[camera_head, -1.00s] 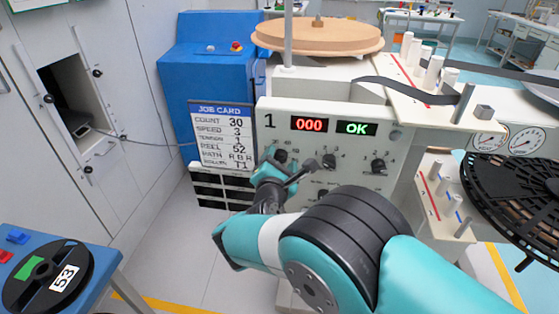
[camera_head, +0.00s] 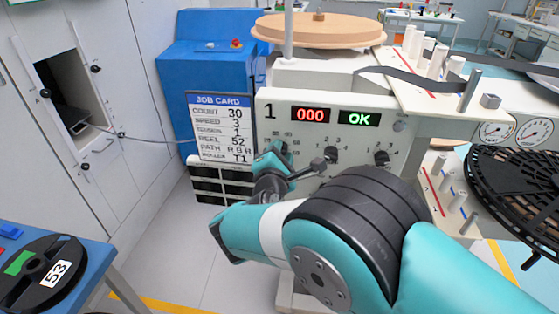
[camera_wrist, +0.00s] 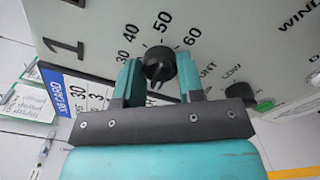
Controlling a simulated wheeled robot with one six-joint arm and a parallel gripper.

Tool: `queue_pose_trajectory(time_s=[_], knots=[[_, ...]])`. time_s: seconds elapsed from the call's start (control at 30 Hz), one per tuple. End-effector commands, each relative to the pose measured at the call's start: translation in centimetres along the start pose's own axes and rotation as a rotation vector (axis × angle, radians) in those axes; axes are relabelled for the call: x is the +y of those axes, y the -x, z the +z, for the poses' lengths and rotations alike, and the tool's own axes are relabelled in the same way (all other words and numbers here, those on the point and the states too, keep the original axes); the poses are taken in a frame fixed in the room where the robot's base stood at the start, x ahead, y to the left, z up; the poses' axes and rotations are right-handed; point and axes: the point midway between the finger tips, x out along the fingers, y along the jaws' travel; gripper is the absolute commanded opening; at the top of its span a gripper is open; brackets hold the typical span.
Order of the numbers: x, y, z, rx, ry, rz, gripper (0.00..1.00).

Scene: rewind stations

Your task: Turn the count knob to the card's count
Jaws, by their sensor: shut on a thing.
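The job card (camera_head: 222,130) on the left reads COUNT 30; part of it shows in the wrist view (camera_wrist: 82,92). The count knob (camera_wrist: 159,63) is black and round, on the pale panel of station 1 (camera_head: 370,160). Numbers 30, 40, 50 and 60 arc around it in the wrist view; I cannot tell surely which one its pointer faces. My gripper (camera_wrist: 160,73) is shut on the knob, one teal finger on each side. In the head view my gripper (camera_head: 277,152) hides most of the knob.
The red display (camera_head: 311,115) reads 000 and the green one (camera_head: 358,118) reads OK. Two more knobs (camera_head: 331,155) (camera_head: 381,158) sit to the right. A green button (camera_wrist: 265,104) shows in the wrist view. A blue cabinet (camera_head: 207,75) stands at the left.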

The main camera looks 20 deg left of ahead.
Motion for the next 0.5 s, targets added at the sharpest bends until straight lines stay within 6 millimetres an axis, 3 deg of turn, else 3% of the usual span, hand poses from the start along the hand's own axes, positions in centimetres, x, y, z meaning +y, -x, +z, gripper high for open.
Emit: queue_pose_trajectory(time_s=[0.5], knots=[[-0.55, 0.04, -0.41, 0.000, -0.490, 0.000, 0.12]])
